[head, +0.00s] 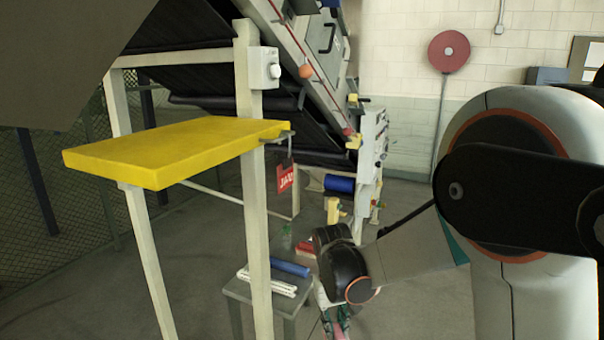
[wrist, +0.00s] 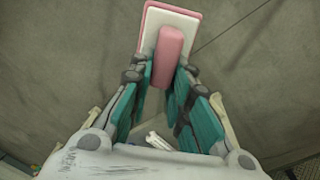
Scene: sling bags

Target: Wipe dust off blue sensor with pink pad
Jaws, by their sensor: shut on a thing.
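The pink pad (wrist: 190,20) is a pink-and-white block with a pink grip bar, at the top of the wrist view. My gripper (wrist: 167,80) is shut on the bar between its teal fingers, and the pad is held out in front. In the head view my gripper (head: 335,322) points down at the bottom edge, with only a bit of pink showing. No blue sensor is clear to me. A blue cylinder (head: 340,184) sits under the sloping machine, and a blue roll (head: 290,267) lies on a small table; I cannot tell if either is the sensor.
The small grey table (head: 240,290) also holds a white slotted piece (head: 268,281) and a red item (head: 306,247), close left of my gripper. A yellow slab (head: 180,148) rests on a pale post frame (head: 252,200). The floor (head: 420,300) at right is bare.

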